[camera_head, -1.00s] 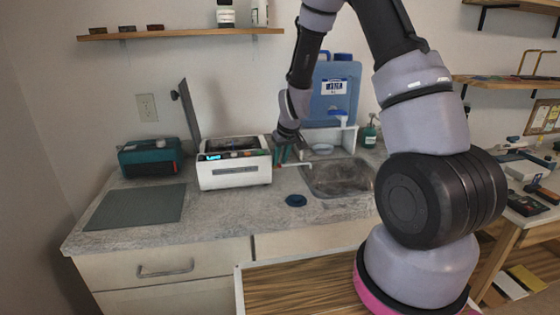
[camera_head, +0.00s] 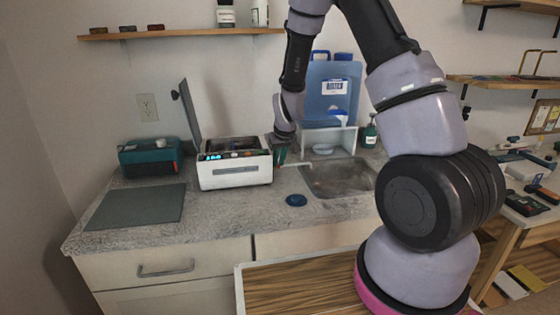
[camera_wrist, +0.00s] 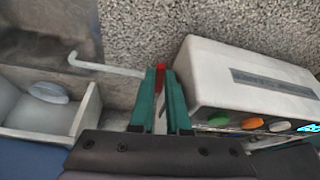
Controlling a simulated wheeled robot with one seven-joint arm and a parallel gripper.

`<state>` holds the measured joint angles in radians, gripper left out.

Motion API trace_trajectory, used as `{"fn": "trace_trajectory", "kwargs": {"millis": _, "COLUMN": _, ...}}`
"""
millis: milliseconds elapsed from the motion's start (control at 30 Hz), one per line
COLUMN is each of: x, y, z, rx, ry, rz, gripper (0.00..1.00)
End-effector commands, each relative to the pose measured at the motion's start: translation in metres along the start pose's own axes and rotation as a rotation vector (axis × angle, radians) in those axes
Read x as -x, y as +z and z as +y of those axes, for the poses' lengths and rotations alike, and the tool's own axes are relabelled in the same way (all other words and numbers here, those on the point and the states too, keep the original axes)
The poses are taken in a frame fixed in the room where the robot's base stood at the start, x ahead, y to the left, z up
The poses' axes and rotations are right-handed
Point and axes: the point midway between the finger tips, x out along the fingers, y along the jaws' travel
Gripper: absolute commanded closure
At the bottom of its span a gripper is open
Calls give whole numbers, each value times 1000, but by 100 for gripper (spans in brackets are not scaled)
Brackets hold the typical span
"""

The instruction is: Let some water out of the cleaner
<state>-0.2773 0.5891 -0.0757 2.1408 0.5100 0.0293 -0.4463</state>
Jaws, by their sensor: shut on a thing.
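The cleaner (camera_head: 235,177) is a white box on the counter with its lid (camera_head: 190,115) standing open and a lit blue display. In the wrist view its side (camera_wrist: 240,80) shows green, orange and white knobs. A thin pale spout (camera_wrist: 105,67) reaches from beside the cleaner toward the sink (camera_head: 338,181), its tip bent. My gripper (camera_wrist: 164,88), with green fingers, is at the cleaner's right side, shut on a small red handle (camera_wrist: 160,68) near the spout's inner end. The fingers hide most of the handle. No flowing water is visible.
A dark blue round lid (camera_head: 296,200) lies on the counter in front. A grey mat (camera_head: 135,206) and a teal box (camera_head: 150,158) are at the left.

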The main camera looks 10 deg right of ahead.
Motion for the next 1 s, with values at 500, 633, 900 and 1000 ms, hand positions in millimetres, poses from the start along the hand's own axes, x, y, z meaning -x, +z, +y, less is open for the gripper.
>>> {"fn": "trace_trajectory", "kwargs": {"millis": 500, "x": 0, "y": 0, "z": -1, "rx": -20, "ry": 7, "rz": 0, "gripper": 72}}
{"fn": "trace_trajectory", "kwargs": {"millis": 633, "x": 0, "y": 0, "z": -1, "rx": -19, "ry": 7, "rz": 0, "gripper": 72}}
{"fn": "trace_trajectory", "kwargs": {"millis": 900, "x": 0, "y": 0, "z": 4, "rx": 31, "ry": -15, "rz": -2, "gripper": 72}}
{"fn": "trace_trajectory", "kwargs": {"millis": 1000, "x": 0, "y": 0, "z": 6, "rx": 71, "ry": -32, "rz": -1, "gripper": 72}}
